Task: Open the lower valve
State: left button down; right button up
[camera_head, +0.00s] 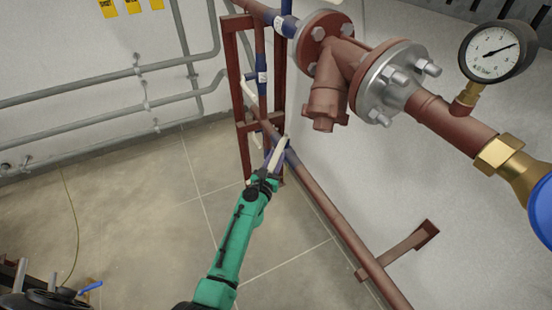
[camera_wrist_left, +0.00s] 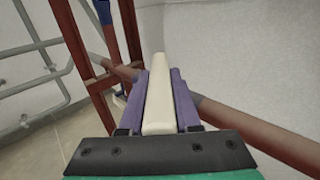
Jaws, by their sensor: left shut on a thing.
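The lower valve's cream handle (camera_head: 281,150) stands out over the low brown pipe, beside the red-brown frame. In the left wrist view the handle (camera_wrist_left: 158,95) runs lengthwise between the two purple fingers of my left gripper (camera_wrist_left: 160,100). The left gripper (camera_head: 273,163) is shut on the handle, at the end of my green arm. The handle lies at an angle to the low pipe (camera_head: 335,218). The valve body is mostly hidden behind the handle and fingers. My right gripper is not in view.
The red-brown frame (camera_head: 243,90) stands just behind the gripper. A flanged brown pipe with a pressure gauge (camera_head: 494,50) runs above at the right. A pipe bracket (camera_head: 400,248) joins the low pipe to the wall.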

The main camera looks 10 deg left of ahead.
pick_arm(q)
jog(key=shift+f, duration=0.15)
jog(key=c, duration=0.6)
grip_release()
jog(key=shift+s, duration=0.15)
